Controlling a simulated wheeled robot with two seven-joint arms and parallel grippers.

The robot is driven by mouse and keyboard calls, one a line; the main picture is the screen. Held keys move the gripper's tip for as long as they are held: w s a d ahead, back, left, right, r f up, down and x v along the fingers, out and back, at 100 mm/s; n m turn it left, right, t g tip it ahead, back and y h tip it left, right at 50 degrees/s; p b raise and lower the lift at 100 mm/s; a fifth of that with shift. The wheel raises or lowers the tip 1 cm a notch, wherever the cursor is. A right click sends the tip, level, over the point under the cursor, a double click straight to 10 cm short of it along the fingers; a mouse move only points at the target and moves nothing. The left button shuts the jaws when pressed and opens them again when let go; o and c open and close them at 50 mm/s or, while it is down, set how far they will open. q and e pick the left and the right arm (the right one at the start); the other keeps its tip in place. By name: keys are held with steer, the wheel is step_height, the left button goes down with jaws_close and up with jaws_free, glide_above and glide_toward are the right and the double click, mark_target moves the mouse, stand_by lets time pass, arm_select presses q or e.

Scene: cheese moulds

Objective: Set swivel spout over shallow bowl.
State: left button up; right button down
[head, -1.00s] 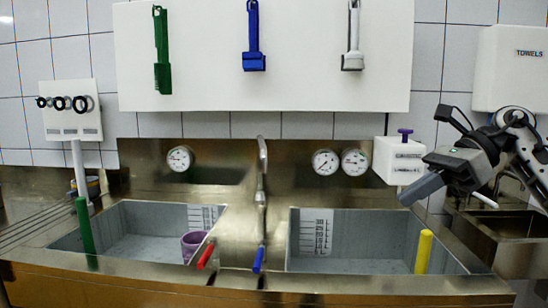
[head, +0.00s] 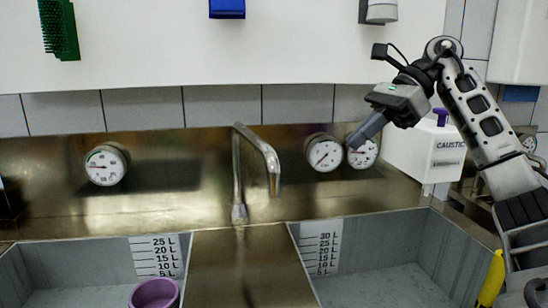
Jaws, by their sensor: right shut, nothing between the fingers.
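The swivel spout (head: 258,144) is a bent metal pipe rising from the back of the divider between two sink bowls. Its outlet hangs over the divider, leaning toward the right. The left sink bowl (head: 60,270) has a litre scale topping at 25 L and holds a purple cup. The right sink bowl (head: 385,285) has a scale topping at 30 L. I cannot compare their full depths, as their fronts are cut off. My right gripper (head: 358,140) is shut and empty, in front of the right gauges, to the right of the spout and apart from it. My left gripper is out of view.
The purple cup (head: 154,294) stands in the left bowl. A gauge (head: 106,164) is on the left of the metal backsplash and two on the right. A white caustic box (head: 430,158) is behind my right arm. A yellow cylinder (head: 492,278) is at lower right.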

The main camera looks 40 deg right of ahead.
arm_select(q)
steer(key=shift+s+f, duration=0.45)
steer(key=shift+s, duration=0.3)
arm_select(e)
steer(key=a+r+x, duration=0.1)
steer(key=r+x, duration=0.1)
steer(key=x, duration=1)
steer(key=shift+w+a+f, duration=0.25)
steer(key=shift+w+a, duration=0.2)
steer(key=shift+a, duration=0.15)
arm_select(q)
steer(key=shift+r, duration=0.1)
arm_select(e)
steer(key=shift+a, duration=0.15)
